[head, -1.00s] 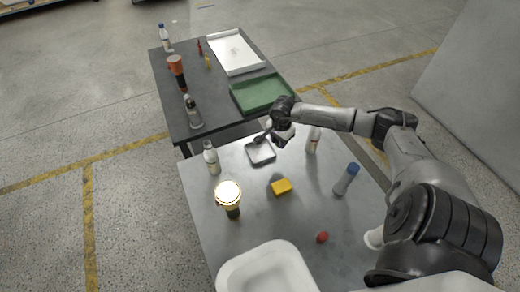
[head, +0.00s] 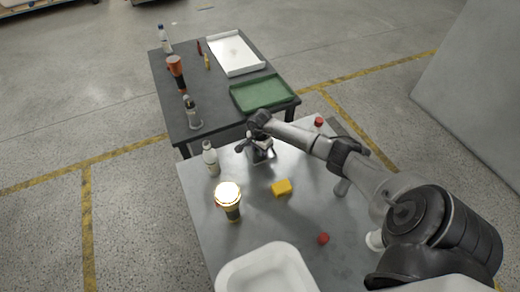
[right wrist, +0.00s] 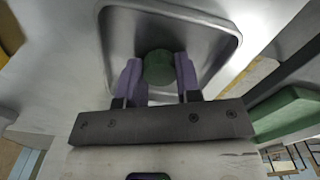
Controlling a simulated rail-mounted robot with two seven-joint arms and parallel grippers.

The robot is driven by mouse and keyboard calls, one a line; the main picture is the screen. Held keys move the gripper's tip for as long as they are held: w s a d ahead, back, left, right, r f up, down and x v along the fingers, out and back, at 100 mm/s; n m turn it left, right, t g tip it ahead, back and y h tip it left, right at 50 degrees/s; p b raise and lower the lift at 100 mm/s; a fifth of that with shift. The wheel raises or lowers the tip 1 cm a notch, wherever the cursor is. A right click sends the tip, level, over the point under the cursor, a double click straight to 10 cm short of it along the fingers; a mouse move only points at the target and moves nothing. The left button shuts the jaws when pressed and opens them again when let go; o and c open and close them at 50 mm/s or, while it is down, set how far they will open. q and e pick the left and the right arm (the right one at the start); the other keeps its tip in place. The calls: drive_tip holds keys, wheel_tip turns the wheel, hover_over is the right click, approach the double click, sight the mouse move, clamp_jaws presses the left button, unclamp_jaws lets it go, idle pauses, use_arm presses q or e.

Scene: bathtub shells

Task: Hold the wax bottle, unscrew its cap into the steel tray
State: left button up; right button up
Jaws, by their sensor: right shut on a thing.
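My right gripper (head: 260,148) is over the small steel tray (head: 263,160) and hides most of it in the head view. In the right wrist view the purple fingers (right wrist: 158,72) are shut on a round dark green cap (right wrist: 159,66). Behind the cap, the hollow and rim of the tray (right wrist: 207,40) fill the upper middle. A white bottle (head: 210,160) stands upright left of the tray. A red-capped bottle (head: 318,126) stands right of it, partly behind my arm. I cannot tell which bottle is the wax bottle. My left gripper is not in view.
On the near table are a yellow block (head: 282,188), a lit torch-like item (head: 229,200), a small red thing (head: 323,239) and a white basin (head: 265,272). The far table holds a green tray (head: 264,93), a white tray (head: 236,53) and several bottles.

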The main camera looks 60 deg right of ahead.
drive_tip(key=shift+d+f, duration=0.1)
drive_tip(key=o, duration=1)
drive_tip(key=shift+r, duration=0.35)
wheel_tip(320, 180, up, 12)
drive_tip(key=shift+f+p, duration=0.25)
drive_tip(key=shift+p, duration=0.25)
